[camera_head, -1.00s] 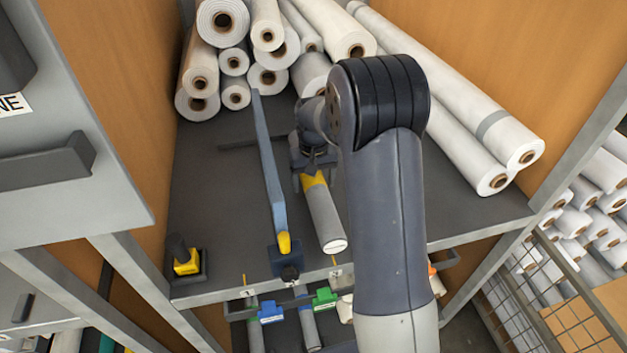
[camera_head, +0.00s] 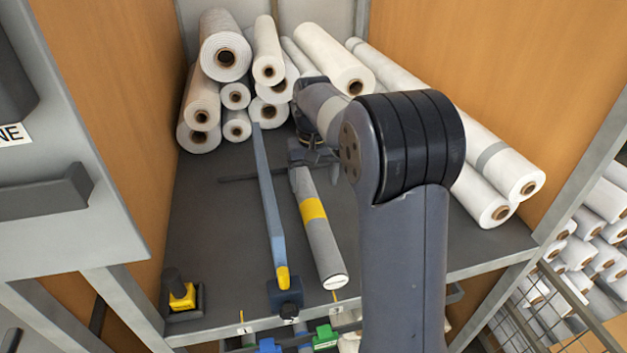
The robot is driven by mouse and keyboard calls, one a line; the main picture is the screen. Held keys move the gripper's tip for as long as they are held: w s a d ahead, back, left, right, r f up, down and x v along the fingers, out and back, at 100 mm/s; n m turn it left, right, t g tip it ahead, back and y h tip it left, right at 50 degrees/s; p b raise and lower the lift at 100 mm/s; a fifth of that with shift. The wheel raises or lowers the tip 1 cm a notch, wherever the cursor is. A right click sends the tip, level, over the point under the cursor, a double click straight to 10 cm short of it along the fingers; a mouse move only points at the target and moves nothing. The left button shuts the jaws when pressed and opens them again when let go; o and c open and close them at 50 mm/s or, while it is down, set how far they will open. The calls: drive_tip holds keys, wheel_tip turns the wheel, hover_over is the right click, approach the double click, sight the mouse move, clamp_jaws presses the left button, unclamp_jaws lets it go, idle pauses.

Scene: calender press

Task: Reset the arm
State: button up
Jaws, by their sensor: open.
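My arm rises from the bottom right and bends at a black-banded elbow. My gripper (camera_head: 308,158) is over the dark shelf, partly hidden behind my arm links, and it is open. A grey roll with a yellow band (camera_head: 314,209) lies on the shelf, its white end toward the front edge. My gripper is at or just above the roll's far end. I cannot tell whether they touch.
A blue lever with a yellow tip (camera_head: 273,205) runs left of the grey roll. White rolls (camera_head: 224,57) are stacked at the back. Long white rolls (camera_head: 480,150) lie at the right. A black-and-yellow block (camera_head: 182,294) sits front left. Bare shelf (camera_head: 222,215) shows at the left.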

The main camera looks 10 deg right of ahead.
sight(314, 208)
wheel_tip(314, 208, down, 13)
drive_tip(key=shift+r+p, duration=0.1)
drive_tip(key=shift+p, duration=0.3)
wheel_tip(314, 208, up, 3)
drive_tip(key=shift+f, duration=0.1)
drive_tip(key=shift+r, duration=0.75)
